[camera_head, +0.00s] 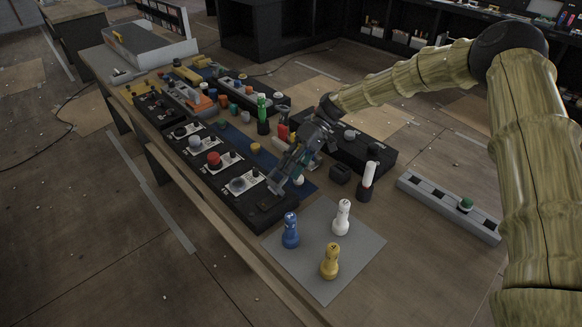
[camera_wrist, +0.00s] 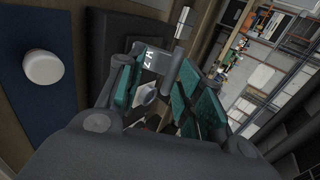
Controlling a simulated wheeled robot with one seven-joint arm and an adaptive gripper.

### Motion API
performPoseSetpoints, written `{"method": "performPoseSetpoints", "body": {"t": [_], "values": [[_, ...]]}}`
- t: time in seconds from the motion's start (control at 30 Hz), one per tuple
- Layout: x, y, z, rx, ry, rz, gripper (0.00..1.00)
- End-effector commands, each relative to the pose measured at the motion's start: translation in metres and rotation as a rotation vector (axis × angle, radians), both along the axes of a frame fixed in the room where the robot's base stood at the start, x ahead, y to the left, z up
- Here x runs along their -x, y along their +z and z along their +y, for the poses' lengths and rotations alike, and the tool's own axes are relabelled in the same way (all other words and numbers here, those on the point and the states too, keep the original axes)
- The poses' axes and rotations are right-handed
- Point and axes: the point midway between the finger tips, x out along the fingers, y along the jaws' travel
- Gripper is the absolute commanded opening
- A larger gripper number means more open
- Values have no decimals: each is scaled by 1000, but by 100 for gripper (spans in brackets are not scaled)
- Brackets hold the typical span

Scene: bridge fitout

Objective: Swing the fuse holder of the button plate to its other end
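The button plate (camera_head: 228,178) is a long black panel along the table's front edge, with several round controls on pale labels, including a red button (camera_head: 214,159). My gripper (camera_head: 275,184) is low over its near right end, beside a grey round control (camera_head: 238,184). In the wrist view my gripper (camera_wrist: 158,92) has its teal-padded fingers apart. A pale label with dark letters (camera_wrist: 150,60) and a small grey-silver part (camera_wrist: 147,94) show between or beyond them; contact is unclear. I cannot clearly make out the fuse holder; my gripper partly hides that end of the plate.
A grey mat (camera_head: 325,285) at the near right holds blue (camera_head: 290,231), white (camera_head: 342,217) and yellow (camera_head: 330,261) peg-like pieces. A white-topped cylinder (camera_head: 368,180) and a black box (camera_head: 360,150) stand behind. A grey strip (camera_head: 448,205) lies right.

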Motion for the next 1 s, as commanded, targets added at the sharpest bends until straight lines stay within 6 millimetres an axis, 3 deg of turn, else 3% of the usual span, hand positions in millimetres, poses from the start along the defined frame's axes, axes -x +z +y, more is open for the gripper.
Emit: {"method": "performPoseSetpoints", "body": {"t": [0.47,1.0], "values": [[-5,6,-3,-1,-1,-3,33],[-48,60,-58,-1,-2,-3,33]]}}
